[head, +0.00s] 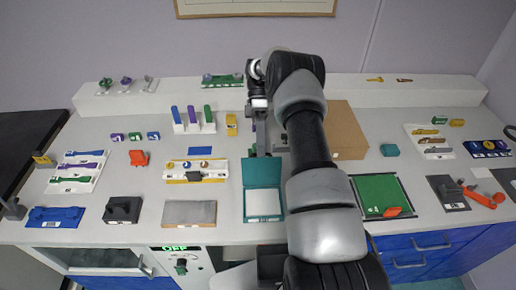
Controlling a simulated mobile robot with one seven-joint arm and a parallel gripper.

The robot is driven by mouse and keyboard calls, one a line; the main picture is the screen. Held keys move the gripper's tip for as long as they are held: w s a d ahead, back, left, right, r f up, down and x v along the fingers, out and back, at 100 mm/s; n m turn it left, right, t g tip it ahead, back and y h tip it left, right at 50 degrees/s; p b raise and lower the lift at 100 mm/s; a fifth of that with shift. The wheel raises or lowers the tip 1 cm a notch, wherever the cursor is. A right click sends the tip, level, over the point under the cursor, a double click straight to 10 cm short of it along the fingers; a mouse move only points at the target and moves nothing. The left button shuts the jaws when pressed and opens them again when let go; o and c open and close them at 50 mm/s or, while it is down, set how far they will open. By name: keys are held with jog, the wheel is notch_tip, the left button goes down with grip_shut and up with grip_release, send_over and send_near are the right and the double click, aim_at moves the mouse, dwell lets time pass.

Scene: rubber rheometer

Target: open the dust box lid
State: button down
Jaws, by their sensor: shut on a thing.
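The dust box, which I take to be the teal box (264,217) with a white inside, sits near the front edge of the bench, left of my arm. Its teal lid (262,172) stands raised at the back of the box. My gripper (262,152) points down at the top edge of the lid and is shut on it. The fingertips are small and the exact contact is hard to make out. My arm comes from the front and passes to the right of the box.
A grey flat piece (190,213) lies left of the box, and a green mat (382,194) lies to the right beyond my arm. A tan box (347,131) stands behind my arm. A blue pad (201,151) and a yellow-edged tray (196,180) are further left.

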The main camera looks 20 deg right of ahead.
jog(key=shift+s+f+g, duration=0.1)
jog(key=shift+f+g, duration=0.2)
jog(key=shift+f, duration=0.1)
jog(key=shift+a, duration=0.1)
jog(key=c, duration=1.8)
grip_release()
jog(key=shift+c, duration=0.2)
jog(key=shift+r, duration=0.15)
notch_tip(320, 180, up, 10)
jog(key=p, duration=0.1)
